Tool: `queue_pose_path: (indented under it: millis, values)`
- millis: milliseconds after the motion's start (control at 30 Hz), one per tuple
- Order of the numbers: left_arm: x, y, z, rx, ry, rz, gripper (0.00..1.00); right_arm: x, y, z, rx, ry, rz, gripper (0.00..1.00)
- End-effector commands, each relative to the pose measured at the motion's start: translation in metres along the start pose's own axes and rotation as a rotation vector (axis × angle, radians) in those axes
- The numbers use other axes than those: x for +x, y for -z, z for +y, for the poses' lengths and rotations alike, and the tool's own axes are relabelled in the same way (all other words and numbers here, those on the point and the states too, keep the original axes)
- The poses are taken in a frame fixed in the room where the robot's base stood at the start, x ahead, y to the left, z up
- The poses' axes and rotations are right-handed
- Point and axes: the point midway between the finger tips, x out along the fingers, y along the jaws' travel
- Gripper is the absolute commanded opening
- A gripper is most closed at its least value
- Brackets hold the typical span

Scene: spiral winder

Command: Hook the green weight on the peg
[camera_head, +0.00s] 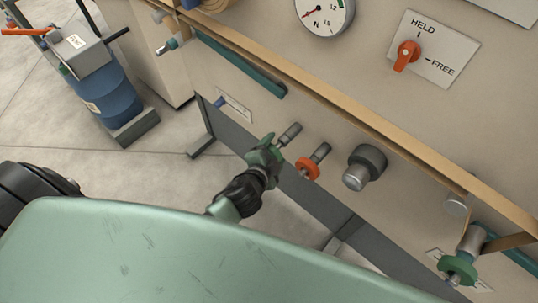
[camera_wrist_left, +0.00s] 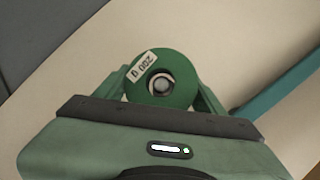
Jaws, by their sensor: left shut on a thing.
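My left gripper (camera_head: 266,158) is shut on the green weight (camera_head: 273,150), in front of the machine's panel. In the left wrist view the weight (camera_wrist_left: 183,93) is a green ring with a white label that seems to read 200 g, held between the two fingers of the gripper (camera_wrist_left: 160,88). A grey metal peg (camera_head: 291,133) sticks out right at the weight in the head view. A round metallic end shows inside the ring's hole in the wrist view. I cannot tell how far the ring is over the peg. My right gripper is not in view.
A peg with an orange-red ring (camera_head: 307,168) is close to the right of the gripper. A dark knob (camera_head: 364,167) and a green-ringed fitting (camera_head: 458,268) are further right. A wooden ledge (camera_head: 350,118) runs above. A blue drum (camera_head: 108,95) stands at the left.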

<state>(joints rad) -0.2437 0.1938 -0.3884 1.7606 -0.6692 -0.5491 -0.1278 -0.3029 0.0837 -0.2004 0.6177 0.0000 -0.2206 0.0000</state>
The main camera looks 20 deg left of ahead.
Motion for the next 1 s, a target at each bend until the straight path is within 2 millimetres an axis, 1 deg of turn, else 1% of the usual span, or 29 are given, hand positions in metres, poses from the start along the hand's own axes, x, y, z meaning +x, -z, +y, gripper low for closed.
queue_pose_path:
  millis: [200,400,600,867,900,967,1000]
  values:
    - [0.015,0.010,-0.004,0.000,0.002,0.002,0.00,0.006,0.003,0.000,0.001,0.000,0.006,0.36]
    - [0.025,0.016,-0.006,0.000,0.002,0.002,0.00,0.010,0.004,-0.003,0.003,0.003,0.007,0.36]
    - [0.029,0.017,-0.005,-0.001,0.001,0.001,0.00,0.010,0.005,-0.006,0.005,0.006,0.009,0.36]
    - [0.030,0.017,-0.005,-0.001,0.002,0.001,0.00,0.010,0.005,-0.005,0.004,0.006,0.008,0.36]
    - [0.030,0.017,-0.005,-0.001,0.002,0.001,0.72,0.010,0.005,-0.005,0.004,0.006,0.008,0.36]
    - [0.030,0.017,-0.005,0.000,0.002,0.001,0.89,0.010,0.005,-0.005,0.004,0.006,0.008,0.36]
    - [0.030,0.017,-0.005,0.000,0.002,0.001,0.95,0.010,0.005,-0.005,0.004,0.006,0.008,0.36]
